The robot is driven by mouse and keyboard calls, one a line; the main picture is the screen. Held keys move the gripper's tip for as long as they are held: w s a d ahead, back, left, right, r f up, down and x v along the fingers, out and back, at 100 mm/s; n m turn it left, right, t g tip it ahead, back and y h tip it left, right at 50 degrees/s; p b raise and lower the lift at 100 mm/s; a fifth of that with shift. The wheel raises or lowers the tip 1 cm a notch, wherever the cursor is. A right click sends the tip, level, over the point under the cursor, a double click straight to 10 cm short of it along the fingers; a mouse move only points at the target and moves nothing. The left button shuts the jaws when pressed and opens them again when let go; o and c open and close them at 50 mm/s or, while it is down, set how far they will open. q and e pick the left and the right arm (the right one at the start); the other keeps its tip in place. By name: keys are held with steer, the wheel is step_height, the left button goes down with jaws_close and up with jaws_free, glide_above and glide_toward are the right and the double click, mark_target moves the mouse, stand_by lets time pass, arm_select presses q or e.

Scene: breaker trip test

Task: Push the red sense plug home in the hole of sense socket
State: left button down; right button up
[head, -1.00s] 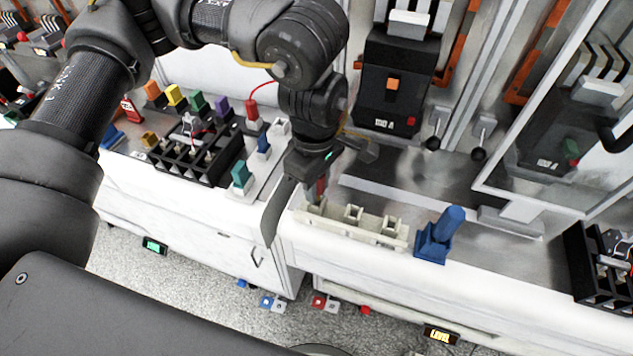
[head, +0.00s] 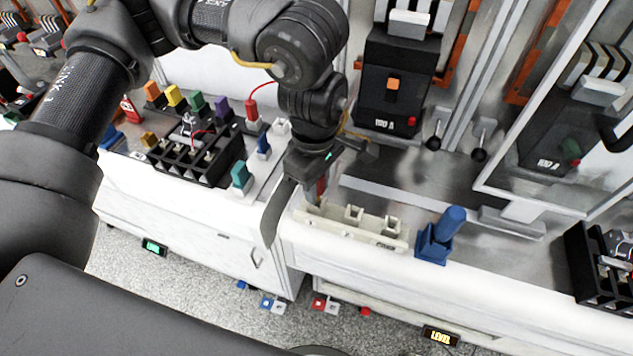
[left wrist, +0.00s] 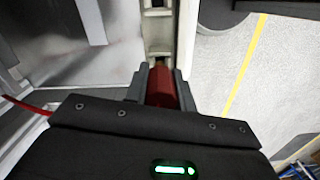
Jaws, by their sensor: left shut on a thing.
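The red sense plug (head: 320,187) is between the jaws of my left gripper (head: 318,181), over the left end of a cream socket strip (head: 368,232) on the bench front. In the left wrist view the red plug (left wrist: 161,88) sits between the two grey fingers, and its brownish tip meets the near part of the cream strip (left wrist: 157,40). The strip has several square openings. The gripper and plug cover the hole under the tip, so I cannot tell how deep the tip sits. My right gripper is not in view.
A blue holder with a blue handle (head: 436,240) stands right of the strip. A black rack (head: 195,155) and colored plugs stand to the left. A black breaker (head: 392,85) is behind, and a framed clear panel (head: 560,120) is at right. A red cable (head: 262,84) hangs behind the arm.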

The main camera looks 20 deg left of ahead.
arm_select(q)
steer(key=shift+f+b, duration=0.65)
steer(key=shift+f, duration=0.15)
steer(key=c, duration=1.1)
jaws_free()
steer(key=shift+r, duration=0.1)
step_height(320, 180, up, 11)
steer(key=shift+a+f+b, duration=0.1)
steer(key=shift+a+b, duration=0.05)
steer(key=shift+b, duration=0.45)
steer(key=shift+w, duration=0.1)
steer(key=shift+c, duration=0.2)
